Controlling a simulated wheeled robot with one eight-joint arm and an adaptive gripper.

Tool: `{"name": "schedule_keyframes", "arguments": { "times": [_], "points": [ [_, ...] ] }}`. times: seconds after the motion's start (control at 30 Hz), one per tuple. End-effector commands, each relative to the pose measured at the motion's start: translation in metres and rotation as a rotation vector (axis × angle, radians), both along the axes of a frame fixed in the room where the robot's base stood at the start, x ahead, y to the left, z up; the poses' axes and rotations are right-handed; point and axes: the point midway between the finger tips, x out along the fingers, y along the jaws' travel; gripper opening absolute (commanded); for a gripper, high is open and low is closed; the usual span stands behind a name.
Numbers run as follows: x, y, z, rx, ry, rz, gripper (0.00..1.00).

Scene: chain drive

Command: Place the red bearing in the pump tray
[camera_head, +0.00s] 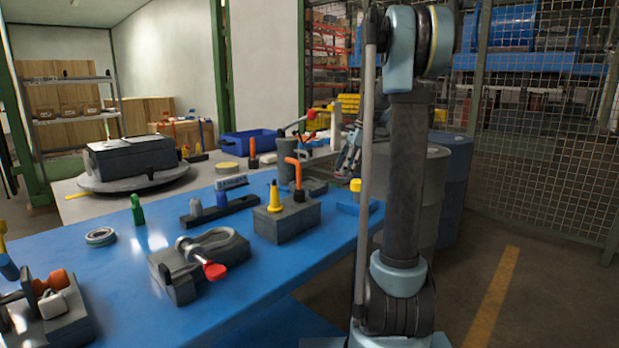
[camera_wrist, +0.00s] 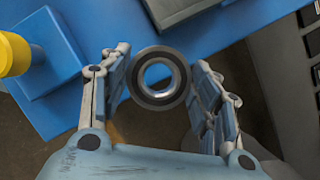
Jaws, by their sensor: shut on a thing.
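My gripper (camera_wrist: 160,85) is shut on a ring-shaped bearing (camera_wrist: 160,97), seen face-on between the fingers in the wrist view. The bearing looks dark grey with a pale metal inner ring; I see no red on it. In the head view my gripper (camera_head: 346,160) is partly behind my arm, beyond the blue table's right end, and the bearing cannot be made out. A blue open tray (camera_head: 247,142) stands at the back of the far table; I cannot tell whether it is the pump tray. A grey ring (camera_head: 101,236) lies on the blue table's left part.
The blue table (camera_head: 130,290) carries a clamp with a red knob (camera_head: 213,269), a grey block with yellow and orange parts (camera_head: 286,221) and a small blue block (camera_wrist: 52,52) with a yellow top. Drums (camera_head: 455,180) and a mesh fence stand right.

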Motion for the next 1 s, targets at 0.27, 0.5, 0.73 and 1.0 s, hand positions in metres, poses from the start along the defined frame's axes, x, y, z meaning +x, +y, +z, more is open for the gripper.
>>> {"name": "schedule_keyframes", "arguments": {
  "times": [0.27, 0.5, 0.73, 1.0],
  "points": [
    [-0.006, 0.057, 0.0, 0.0, -0.001, 0.0, 0.17],
    [-0.008, 0.084, 0.0, 0.0, 0.0, -0.005, 0.17],
    [-0.01, 0.097, 0.0, 0.0, 0.0, -0.004, 0.17],
    [-0.012, 0.126, -0.01, 0.0, 0.0, -0.007, 0.17]
  ]
}}
